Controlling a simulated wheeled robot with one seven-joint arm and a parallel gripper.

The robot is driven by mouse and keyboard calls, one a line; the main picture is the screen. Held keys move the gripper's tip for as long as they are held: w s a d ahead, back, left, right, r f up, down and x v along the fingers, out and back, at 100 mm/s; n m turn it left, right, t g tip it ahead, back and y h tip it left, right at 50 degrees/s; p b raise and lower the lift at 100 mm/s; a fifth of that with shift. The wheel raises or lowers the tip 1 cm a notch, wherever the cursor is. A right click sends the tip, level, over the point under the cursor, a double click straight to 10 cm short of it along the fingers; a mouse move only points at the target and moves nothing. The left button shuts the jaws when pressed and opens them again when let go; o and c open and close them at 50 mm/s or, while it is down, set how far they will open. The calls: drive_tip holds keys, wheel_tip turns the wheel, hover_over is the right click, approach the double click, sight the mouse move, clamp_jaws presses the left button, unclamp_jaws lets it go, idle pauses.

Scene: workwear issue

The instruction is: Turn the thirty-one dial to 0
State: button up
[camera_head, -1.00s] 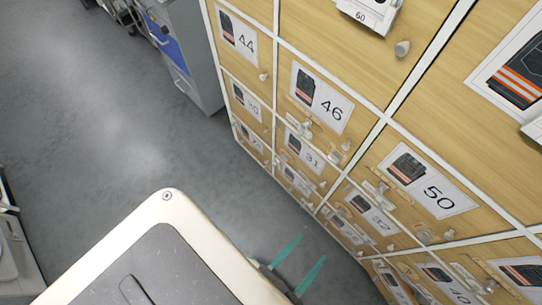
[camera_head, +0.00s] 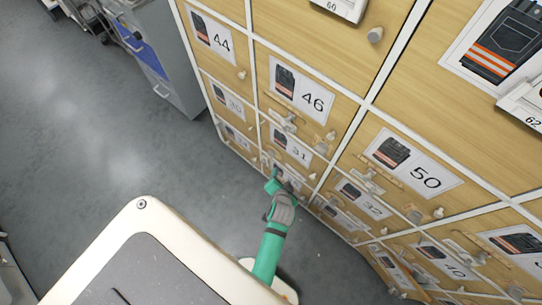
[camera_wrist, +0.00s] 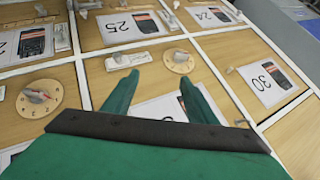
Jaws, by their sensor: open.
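My gripper (camera_wrist: 159,78) is open and empty, with two green fingers spread in front of the cabinet face in the wrist view. Just beyond its right fingertip is a round, pale wooden dial (camera_wrist: 180,60) with a grey pointer knob, apart from the fingers in the picture. The card below that dial is partly hidden by the gripper, and I cannot read its number. In the head view the 31 card (camera_head: 292,148) is on the cabinet, and my green gripper (camera_head: 272,182) is low beside its column. The dial by that card is too small to read there.
Another dial (camera_wrist: 38,98) with a grey pointer sits at the left in the wrist view. Cards 25 (camera_wrist: 130,27) and 30 (camera_wrist: 268,82) mark neighbouring doors. White handles stick out from the doors. A grey cabinet (camera_head: 160,60) stands at the back left, with open floor before it.

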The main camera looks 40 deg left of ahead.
drive_tip(key=g, duration=0.2)
approach(271, 155)
wheel_tip(271, 155, up, 2)
drive_tip(key=s+d, duration=0.1)
drive_tip(key=d, duration=0.1)
drive_tip(key=shift+y, duration=0.4)
drive_tip(key=x, duration=0.9)
drive_tip(key=shift+s+a, duration=0.15)
drive_tip(key=shift+a, duration=0.05)
drive_tip(key=shift+w+a+f, duration=0.15)
drive_tip(key=shift+w+f, duration=0.3)
drive_tip(key=shift+f, duration=0.3)
drive_tip(key=shift+a, duration=0.1)
drive_tip(key=shift+s, duration=0.1)
drive_tip(key=c, duration=1)
drive_tip(key=shift+a, duration=0.1)
drive_tip(key=shift+c, duration=0.3)
